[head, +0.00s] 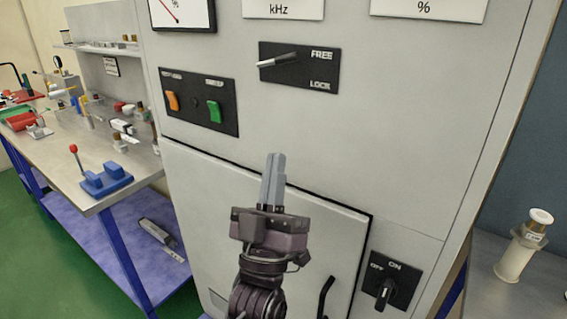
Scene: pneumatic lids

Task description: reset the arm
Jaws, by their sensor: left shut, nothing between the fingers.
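My left gripper (275,162) is in the lower middle of the head view. Its two grey fingers are together, point up and hold nothing. It is in front of the grey cabinet (400,170), over the upper part of the cabinet's closed lower door (335,232). I cannot tell how far it is from the door. My right gripper is not in view.
The cabinet has a FREE/LOCK lever (277,60), a panel with orange and green switches (199,101), and an OFF/ON knob (385,293). A cluttered workbench (140,163) stands left. A white cylinder (516,258) stands on a surface at right.

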